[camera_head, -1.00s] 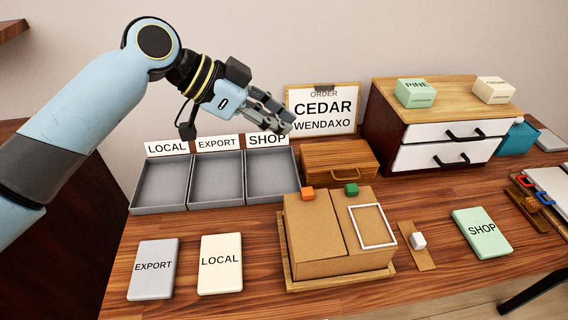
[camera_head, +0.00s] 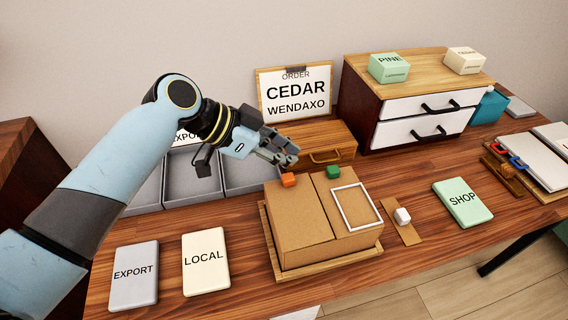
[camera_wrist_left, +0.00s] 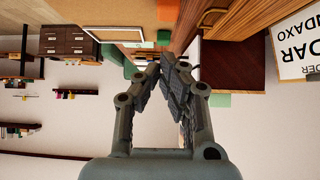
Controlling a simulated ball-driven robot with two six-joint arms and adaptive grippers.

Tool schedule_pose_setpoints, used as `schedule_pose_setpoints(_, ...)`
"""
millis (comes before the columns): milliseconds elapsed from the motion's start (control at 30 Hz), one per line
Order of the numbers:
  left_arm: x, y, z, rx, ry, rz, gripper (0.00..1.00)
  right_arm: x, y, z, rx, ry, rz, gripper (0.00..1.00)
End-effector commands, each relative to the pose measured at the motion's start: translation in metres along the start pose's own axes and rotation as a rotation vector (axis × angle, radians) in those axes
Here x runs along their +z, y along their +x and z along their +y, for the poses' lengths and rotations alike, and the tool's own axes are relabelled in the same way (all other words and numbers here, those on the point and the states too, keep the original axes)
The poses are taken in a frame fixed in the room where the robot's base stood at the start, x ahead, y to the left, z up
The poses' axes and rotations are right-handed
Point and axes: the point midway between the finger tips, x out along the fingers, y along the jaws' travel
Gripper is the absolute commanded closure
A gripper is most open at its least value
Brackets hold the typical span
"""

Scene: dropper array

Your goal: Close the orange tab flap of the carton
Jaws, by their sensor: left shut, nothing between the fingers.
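The brown carton (camera_head: 318,252) stands on a wooden tray (camera_head: 347,262) in the middle of the table. Its left flap (camera_head: 298,212) carries the orange tab (camera_head: 288,180) at the far edge; it looks flat across the top. The right flap (camera_head: 325,196) carries a green tab (camera_head: 334,172) and a white frame. My left gripper (camera_head: 289,160) is shut and empty, just behind and above the orange tab, apparently apart from it. In the left wrist view, the orange tab (camera_wrist_left: 163,37) shows beyond the fingertips (camera_wrist_left: 163,68). My right gripper is not in view.
A small wooden drawer box (camera_head: 318,145) stands behind the carton. Grey trays (camera_head: 195,175) lie behind my left arm. The order sign (camera_head: 295,98) and a drawer cabinet (camera_head: 400,80) stand at the back. Cards (camera_head: 204,262) and a white cube (camera_head: 402,215) flank the carton.

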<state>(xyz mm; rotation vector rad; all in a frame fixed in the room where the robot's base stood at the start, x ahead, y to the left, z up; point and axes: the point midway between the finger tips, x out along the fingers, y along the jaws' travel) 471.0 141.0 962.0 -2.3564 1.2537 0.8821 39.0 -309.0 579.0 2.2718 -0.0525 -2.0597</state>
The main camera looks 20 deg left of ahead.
Motion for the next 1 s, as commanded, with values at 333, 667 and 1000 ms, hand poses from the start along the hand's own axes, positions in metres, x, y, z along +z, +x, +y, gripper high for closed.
schedule_pose_setpoints(333, 0.027, 0.024, 0.000, -0.001, 0.000, -0.003, 1.00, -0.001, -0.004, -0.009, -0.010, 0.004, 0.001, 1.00)
schedule_pose_setpoints(667, 0.029, 0.024, -0.001, -0.001, 0.000, -0.002, 1.00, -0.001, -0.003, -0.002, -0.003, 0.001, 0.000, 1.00)
schedule_pose_setpoints(1000, 0.032, 0.031, 0.000, 0.000, -0.001, -0.003, 1.00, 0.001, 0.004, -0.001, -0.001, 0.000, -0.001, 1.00)
